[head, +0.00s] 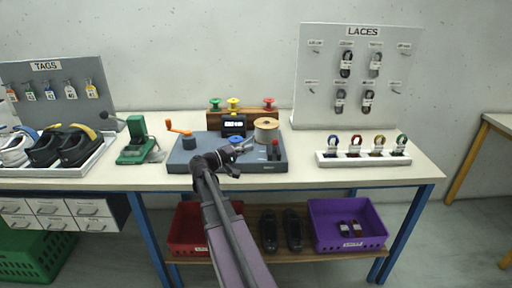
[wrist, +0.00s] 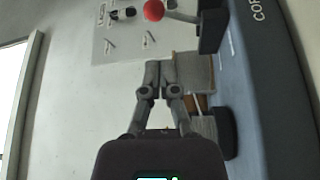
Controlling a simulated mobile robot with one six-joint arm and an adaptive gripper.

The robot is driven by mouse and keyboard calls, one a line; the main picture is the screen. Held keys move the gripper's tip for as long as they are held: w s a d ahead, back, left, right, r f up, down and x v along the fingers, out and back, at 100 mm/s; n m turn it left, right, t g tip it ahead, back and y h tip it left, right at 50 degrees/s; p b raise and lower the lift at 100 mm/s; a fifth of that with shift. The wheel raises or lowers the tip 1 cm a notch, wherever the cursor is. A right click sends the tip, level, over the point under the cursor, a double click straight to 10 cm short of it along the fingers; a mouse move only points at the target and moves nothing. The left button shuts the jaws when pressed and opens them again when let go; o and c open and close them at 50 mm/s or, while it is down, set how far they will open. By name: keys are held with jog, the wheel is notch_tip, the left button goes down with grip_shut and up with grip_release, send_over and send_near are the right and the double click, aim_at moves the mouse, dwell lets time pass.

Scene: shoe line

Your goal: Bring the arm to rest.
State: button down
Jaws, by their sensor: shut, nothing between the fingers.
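My gripper (head: 245,147) is at the end of my arm, above the grey-blue machine board (head: 273,165) on the workbench in the head view. In the wrist view my gripper (wrist: 166,72) has its fingers together and nothing between them.
An orange crank (head: 180,131) and a green press (head: 139,142) stand to the left. A LACES board (head: 357,75) and a white rack of lace rolls (head: 363,160) are to the right. A red crate (head: 186,232) and purple crate (head: 325,235) sit on the shelf below.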

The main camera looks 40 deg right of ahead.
jog(key=shift+w+a, duration=0.1)
jog(key=shift+a, duration=0.2)
dwell(0.4)
jog(key=a+f+t+y, duration=0.1)
jog(key=a+f, duration=0.2)
jog(key=a+f+t+y, duration=0.1)
jog(key=a+f+y, duration=0.1)
jog(key=a+f, duration=0.1)
jog(key=a+f+n+t+y, duration=0.1)
jog(key=a+f+y, duration=0.1)
jog(key=a+f, duration=0.1)
jog(key=shift+a+f, duration=0.35)
jog(key=shift+a, duration=0.35)
jog(key=s+a+f+n+t+y, duration=0.1)
jog(key=s+a+f+y, duration=0.2)
jog(key=a, duration=0.8)
jog(key=s+a+f+n+y, duration=0.15)
jog(key=a+f+y, duration=0.35)
jog(key=a, duration=0.5)
jog(key=s+a+f+n+t+y, duration=0.15)
jog(key=a+y, duration=0.35)
jog(key=a, duration=0.6)
notch_tip(320, 180, up, 14)
jog(key=p, duration=1.5)
jog(key=shift+w+d, duration=0.4)
